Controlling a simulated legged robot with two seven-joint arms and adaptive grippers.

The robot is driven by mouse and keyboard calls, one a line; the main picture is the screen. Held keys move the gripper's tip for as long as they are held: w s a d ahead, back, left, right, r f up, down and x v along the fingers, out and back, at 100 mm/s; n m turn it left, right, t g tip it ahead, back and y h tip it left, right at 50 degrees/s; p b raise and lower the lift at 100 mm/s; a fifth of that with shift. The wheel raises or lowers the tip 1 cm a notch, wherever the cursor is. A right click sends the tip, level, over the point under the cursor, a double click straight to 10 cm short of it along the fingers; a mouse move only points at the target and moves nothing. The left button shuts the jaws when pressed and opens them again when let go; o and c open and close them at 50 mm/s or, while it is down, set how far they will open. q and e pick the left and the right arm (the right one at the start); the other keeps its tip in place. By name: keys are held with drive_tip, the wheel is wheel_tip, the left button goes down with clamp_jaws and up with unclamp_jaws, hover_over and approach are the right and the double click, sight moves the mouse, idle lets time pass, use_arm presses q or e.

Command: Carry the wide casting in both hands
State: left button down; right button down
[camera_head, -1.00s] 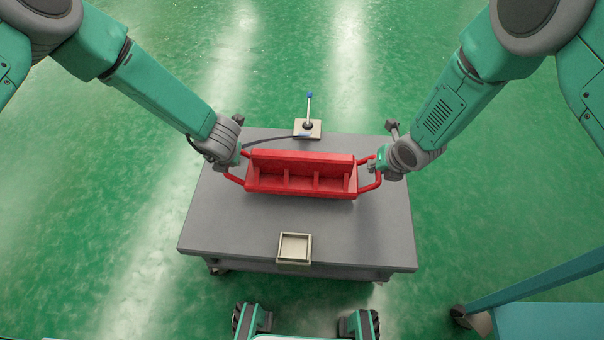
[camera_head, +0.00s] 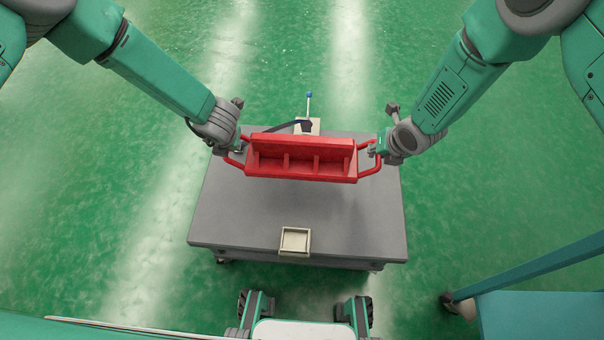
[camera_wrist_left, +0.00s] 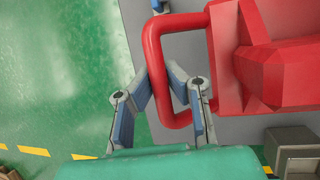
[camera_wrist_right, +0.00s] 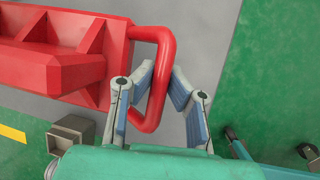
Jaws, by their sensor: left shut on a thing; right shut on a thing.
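The wide casting (camera_head: 301,170) is a red, ribbed, open-fronted piece with a looped handle at each end. It appears raised above the grey table, roughly level, over the table's back part. My left gripper (camera_head: 238,153) is shut on the left handle, which also shows between its fingers in the left wrist view (camera_wrist_left: 155,55). My right gripper (camera_head: 376,150) is shut on the right handle, seen between its fingers in the right wrist view (camera_wrist_right: 166,50). The casting hides part of the table's back edge.
The grey table (camera_head: 300,220) is bare in front of the casting except for a small beige square tray (camera_head: 295,241) at its front edge. A blue-tipped lever (camera_head: 309,105) stands at the back edge. A teal structure (camera_head: 540,310) is at lower right. Green floor surrounds the table.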

use_arm(q)
drive_tip(key=shift+w+r, duration=0.1)
drive_tip(key=shift+r, duration=0.2)
use_arm(e)
drive_tip(key=shift+w+r, duration=0.1)
drive_tip(key=shift+r, duration=0.15)
